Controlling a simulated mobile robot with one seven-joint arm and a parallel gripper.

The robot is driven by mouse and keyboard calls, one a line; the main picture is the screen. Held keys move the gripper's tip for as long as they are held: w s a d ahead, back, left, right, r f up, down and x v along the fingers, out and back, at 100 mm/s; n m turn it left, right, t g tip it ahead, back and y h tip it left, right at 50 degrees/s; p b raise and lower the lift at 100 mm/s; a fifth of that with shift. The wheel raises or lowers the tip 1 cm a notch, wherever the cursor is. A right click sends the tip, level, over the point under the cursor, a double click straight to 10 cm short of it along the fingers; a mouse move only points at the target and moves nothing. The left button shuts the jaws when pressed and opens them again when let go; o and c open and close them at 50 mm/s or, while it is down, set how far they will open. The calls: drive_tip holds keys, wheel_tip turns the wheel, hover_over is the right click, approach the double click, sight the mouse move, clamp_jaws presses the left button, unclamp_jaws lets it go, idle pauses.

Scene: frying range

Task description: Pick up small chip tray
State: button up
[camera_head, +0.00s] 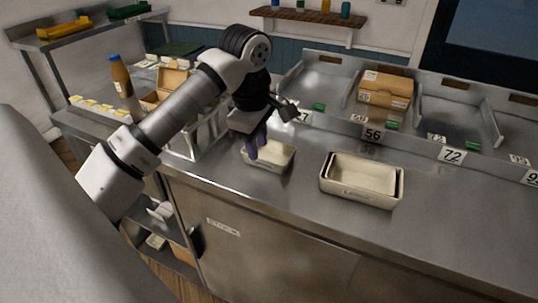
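The small chip tray (281,164), cream and rectangular, sits on the steel counter near its front edge, left of the larger tray. My gripper (254,153) points down with its purple fingers at the tray's left side, overlapping its rim in the picture. The fingers hide the tray's back left part. I cannot tell whether they touch the tray or what gap lies between them. The tray looks level on the counter.
A larger cream tray stack (360,183) stands to the right on the counter. Behind are steel bays with number tags and a cardboard box (386,91). A brown bottle (121,78) stands on the left bench. The counter at right is clear.

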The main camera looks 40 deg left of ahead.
sight(269, 155)
drive_tip(key=f, duration=0.1)
drive_tip(key=f+p, duration=0.1)
drive_tip(key=f, duration=0.1)
drive_tip(key=w+f+p, duration=0.1)
drive_tip(key=f, duration=0.1)
drive_tip(key=shift+d, duration=0.25)
drive_tip(key=shift+c, duration=0.2)
clamp_jaws()
